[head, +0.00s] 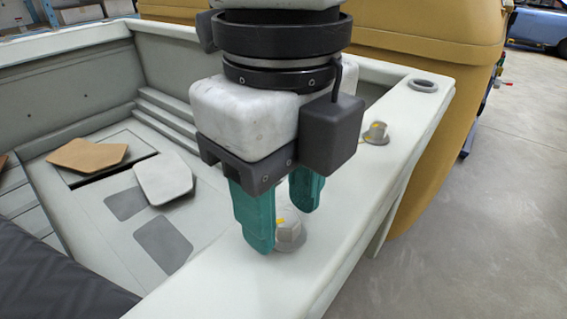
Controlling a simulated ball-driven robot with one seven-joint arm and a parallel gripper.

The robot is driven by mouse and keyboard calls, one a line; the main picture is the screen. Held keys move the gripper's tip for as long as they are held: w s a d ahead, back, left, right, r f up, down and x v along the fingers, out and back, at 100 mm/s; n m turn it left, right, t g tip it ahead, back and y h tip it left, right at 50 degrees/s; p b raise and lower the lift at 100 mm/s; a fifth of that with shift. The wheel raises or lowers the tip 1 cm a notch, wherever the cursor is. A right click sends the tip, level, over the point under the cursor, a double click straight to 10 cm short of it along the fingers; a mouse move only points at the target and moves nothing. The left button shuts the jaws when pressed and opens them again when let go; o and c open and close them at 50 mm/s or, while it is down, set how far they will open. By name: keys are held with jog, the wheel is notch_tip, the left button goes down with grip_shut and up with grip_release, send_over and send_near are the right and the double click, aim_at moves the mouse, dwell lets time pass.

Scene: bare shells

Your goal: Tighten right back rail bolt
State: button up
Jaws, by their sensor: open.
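A pale grey hex bolt (291,236) with a wide round flange and a small yellow mark sits on the right-hand white rail (345,205), in the nearer part of the view. My gripper (283,229) points down over it with teal fingers spread. One finger is in front and to the left of the bolt head, the other behind it; the front finger hides part of the head. I cannot tell whether either finger touches it. A second, similar bolt (376,134) with a yellow mark stands farther along the same rail, clear of the gripper.
A grey ring fitting (423,86) sits at the rail's far corner. Inside the shell, a tan panel (87,154) and a white panel (162,178) lie on the floor. A large mustard-yellow shell (435,50) stands close behind. Concrete floor (480,235) is open at right.

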aim_at(283, 216)
notch_tip(283, 216, up, 10)
jog(key=p, duration=0.7)
jog(key=shift+r, duration=0.25)
